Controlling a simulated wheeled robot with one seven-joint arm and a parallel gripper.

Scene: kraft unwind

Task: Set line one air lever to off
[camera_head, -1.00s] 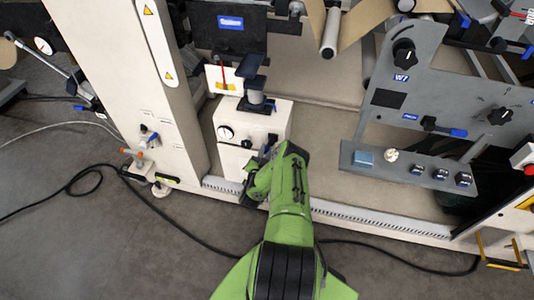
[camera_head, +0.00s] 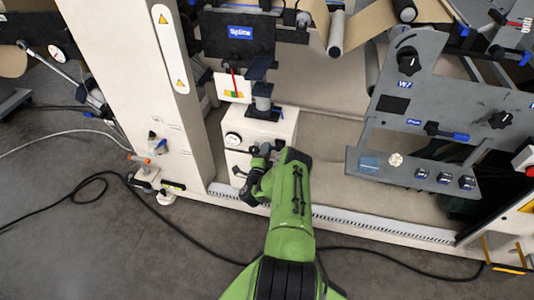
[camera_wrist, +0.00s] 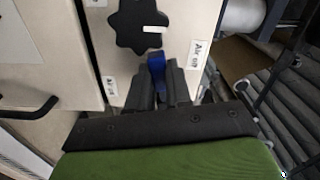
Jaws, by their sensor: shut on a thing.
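The air lever (camera_wrist: 157,68) is a short blue handle in the wrist view, below a black star-shaped knob. My gripper (camera_wrist: 159,76) has its two dark fingers on either side of the lever, shut on it. The lever stands roughly upright in this view. A label reading "Air on" (camera_wrist: 196,52) is to its right, and a smaller label (camera_wrist: 110,87), hard to read, is to its left. In the head view my gripper (camera_head: 263,156) is at the front of the white cabinet (camera_head: 287,122); the lever is hidden there.
The black knob (camera_wrist: 140,26) is close above my fingers. A dark handle (camera_wrist: 32,108) juts out at left. In the head view, a white column (camera_head: 130,80) stands left and a grey control panel (camera_head: 420,100) right. A black cable (camera_head: 185,232) lies on the floor.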

